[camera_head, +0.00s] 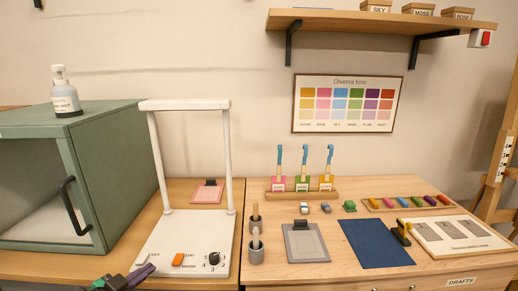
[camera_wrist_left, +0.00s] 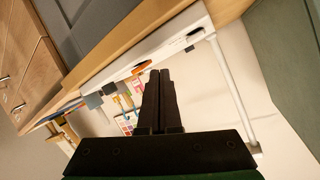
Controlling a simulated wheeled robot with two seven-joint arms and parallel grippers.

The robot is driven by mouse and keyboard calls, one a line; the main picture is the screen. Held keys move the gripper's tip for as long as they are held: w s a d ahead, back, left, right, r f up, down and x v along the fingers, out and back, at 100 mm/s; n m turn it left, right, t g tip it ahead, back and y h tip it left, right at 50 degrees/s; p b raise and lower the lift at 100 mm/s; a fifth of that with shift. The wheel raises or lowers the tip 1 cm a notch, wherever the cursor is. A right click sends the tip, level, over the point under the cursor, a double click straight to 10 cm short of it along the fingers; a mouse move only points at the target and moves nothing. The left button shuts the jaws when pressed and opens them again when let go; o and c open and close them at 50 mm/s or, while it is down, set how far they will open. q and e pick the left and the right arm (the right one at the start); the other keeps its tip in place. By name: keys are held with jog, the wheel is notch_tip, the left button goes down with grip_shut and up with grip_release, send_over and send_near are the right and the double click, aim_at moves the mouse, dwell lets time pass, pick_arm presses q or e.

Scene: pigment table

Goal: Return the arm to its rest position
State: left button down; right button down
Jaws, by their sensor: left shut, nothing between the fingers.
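My left gripper (camera_head: 140,275) shows at the bottom edge of the head view, in front of the white stand's base. In the left wrist view its two dark fingers (camera_wrist_left: 160,100) are pressed together with nothing between them. The gripper is apart from the things on the table, and most of the left arm is out of the picture. My right gripper shows in neither view.
A white stand (camera_head: 185,250) with a switch panel and tall frame is close beyond the gripper. A green cabinet (camera_head: 110,165) stands at left. The wooden table (camera_head: 300,275) at right holds a blue mat (camera_head: 375,243), grey cups (camera_head: 255,254), a brush rack (camera_head: 302,195) and a white board (camera_head: 455,237).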

pick_arm(q)
jog(key=s+a+f+n+g+y, duration=0.2)
jog(key=s+f+n+g+y, duration=0.1)
jog(key=s+f+n+y, duration=0.4)
jog(key=s+d+f+m+g+h, duration=0.1)
jog(key=s+d+f+g+h, duration=0.2)
jog(key=s, duration=0.4)
jog(key=s+d+f+g, duration=0.3)
jog(key=s+d, duration=0.2)
jog(key=s, duration=0.1)
jog(key=s+f+g, duration=0.2)
jog(key=s+f, duration=0.1)
jog(key=f, duration=2.1)
jog(key=s+a+f+g, duration=0.1)
jog(key=s+a+f, duration=0.2)
jog(key=s+f, duration=1.1)
jog(key=s, duration=0.2)
jog(key=shift+s+m, duration=0.3)
jog(key=shift+s, duration=0.1)
